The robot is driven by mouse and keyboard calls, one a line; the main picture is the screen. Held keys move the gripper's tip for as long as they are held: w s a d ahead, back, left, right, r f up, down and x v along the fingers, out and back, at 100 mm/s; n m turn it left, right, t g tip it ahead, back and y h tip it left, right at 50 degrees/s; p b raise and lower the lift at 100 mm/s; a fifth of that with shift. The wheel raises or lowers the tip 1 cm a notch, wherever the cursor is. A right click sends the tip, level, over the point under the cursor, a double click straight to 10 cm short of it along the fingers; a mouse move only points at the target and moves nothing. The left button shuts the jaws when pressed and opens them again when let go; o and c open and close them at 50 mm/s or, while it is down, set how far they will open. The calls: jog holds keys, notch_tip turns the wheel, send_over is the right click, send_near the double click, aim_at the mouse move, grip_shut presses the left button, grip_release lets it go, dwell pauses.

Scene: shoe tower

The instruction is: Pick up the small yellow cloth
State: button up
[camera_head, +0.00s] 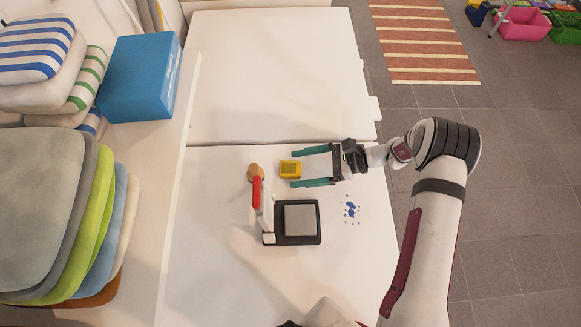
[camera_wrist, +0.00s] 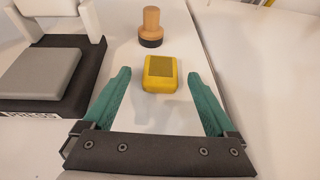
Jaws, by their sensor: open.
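A small yellow block-like thing (camera_head: 290,169) with a darker yellow-brown top patch lies on the white table. It looks like a small pad; I cannot tell whether it is cloth. In the wrist view the yellow thing (camera_wrist: 160,73) lies just ahead of and between my fingertips. My gripper (camera_head: 293,168) has two green fingers and is open and empty, coming in from the right. In the wrist view my gripper (camera_wrist: 158,75) spans wider than the yellow thing, and neither finger seems to touch it.
A wooden-handled stamp (camera_head: 254,171) stands left of the yellow thing. A black press with a grey plate (camera_head: 300,220) and red-handled lever (camera_head: 257,192) stands below it. A blue box (camera_head: 140,77) and stacked cushions (camera_head: 45,215) are left.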

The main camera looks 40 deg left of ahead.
jog(key=c, duration=1.4)
